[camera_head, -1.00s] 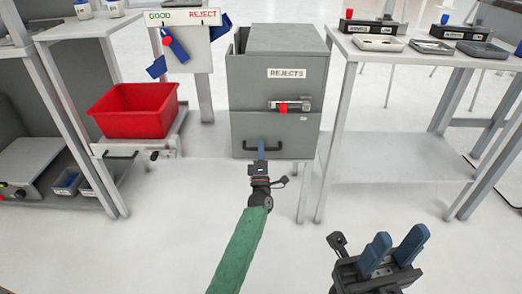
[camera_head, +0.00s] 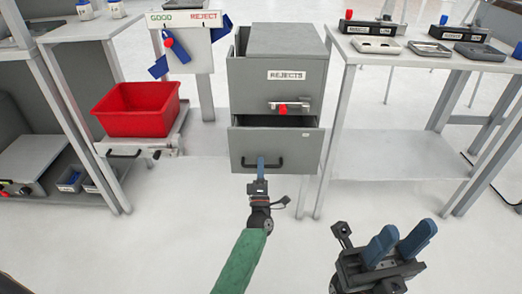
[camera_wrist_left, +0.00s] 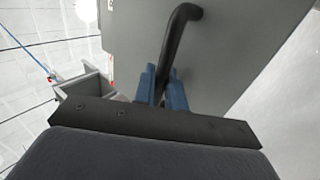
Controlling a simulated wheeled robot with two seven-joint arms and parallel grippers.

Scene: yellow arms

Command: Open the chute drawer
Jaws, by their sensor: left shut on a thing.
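The grey chute cabinet (camera_head: 250,85) labelled REJECTS stands in the middle of the head view. Its lower drawer (camera_head: 305,152) is pulled partly out, with a dark gap above its front. The drawer's black bar handle (camera_head: 277,163) is on its front. My left gripper (camera_head: 261,165) is shut on the handle; in the left wrist view its blue fingers sit on both sides of the black handle (camera_wrist_left: 181,25). My right gripper (camera_head: 392,243) is at the lower right, with its blue fingers apart and nothing between them.
A red bin (camera_head: 140,110) sits on a low shelf at the left. A red-knobbed latch (camera_head: 284,108) is above the drawer. A white table (camera_head: 397,62) with trays stands at the right. The floor in front of the drawer is clear apart from my arms.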

